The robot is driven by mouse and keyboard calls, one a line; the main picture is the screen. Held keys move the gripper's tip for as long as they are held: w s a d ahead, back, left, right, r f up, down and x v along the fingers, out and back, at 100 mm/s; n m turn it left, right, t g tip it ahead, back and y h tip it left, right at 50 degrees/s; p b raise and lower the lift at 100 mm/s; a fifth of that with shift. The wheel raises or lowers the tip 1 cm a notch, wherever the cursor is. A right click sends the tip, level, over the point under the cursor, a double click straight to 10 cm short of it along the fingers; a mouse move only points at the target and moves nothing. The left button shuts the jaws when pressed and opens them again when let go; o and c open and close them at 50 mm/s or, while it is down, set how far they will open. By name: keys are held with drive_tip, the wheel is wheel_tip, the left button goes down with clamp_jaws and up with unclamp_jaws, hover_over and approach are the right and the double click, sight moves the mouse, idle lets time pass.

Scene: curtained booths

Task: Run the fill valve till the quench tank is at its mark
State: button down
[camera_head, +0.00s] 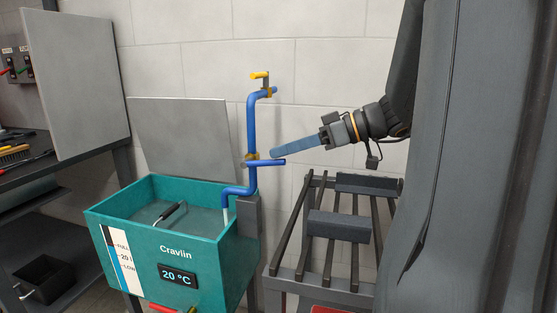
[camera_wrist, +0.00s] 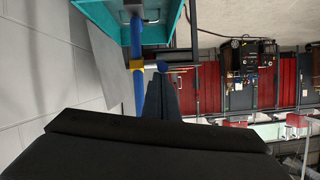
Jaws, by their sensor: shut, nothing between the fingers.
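The teal quench tank (camera_head: 180,255) stands at lower left, labelled Cravlin and 20 °C, with water inside. Its white gauge (camera_head: 119,262) reads FULL at the top and LOW lower down; I cannot read the level surely. A blue fill pipe (camera_head: 252,125) bends down over the tank's right side. A pale streak (camera_head: 226,209), perhaps water, hangs below its spout. The lower valve's blue handle (camera_head: 268,163) points right. My gripper (camera_head: 273,153) is shut and empty, its blue fingertips close above that handle; contact is unclear. The wrist view shows the fingers (camera_wrist: 160,85) near the handle.
A smaller yellow-handled valve (camera_head: 261,75) tops the pipe. A dark slatted rack (camera_head: 320,225) stands right of the tank. A grey panel (camera_head: 180,130) is behind the tank. A tool bench (camera_head: 60,175) is at left.

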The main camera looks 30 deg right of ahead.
drive_tip(key=shift+s+d+f+y+b, duration=0.15)
drive_tip(key=shift+f+y+b, duration=0.15)
drive_tip(key=shift+f+b, duration=0.5)
drive_tip(key=shift+r+b, duration=0.1)
drive_tip(key=shift+b, duration=0.25)
drive_tip(key=shift+r, duration=0.1)
drive_tip(key=w+r+p+v, duration=0.1)
drive_tip(key=r+p+v, duration=0.1)
drive_tip(key=v, duration=0.9)
drive_tip(key=shift+r, duration=0.25)
drive_tip(key=shift+s, duration=0.15)
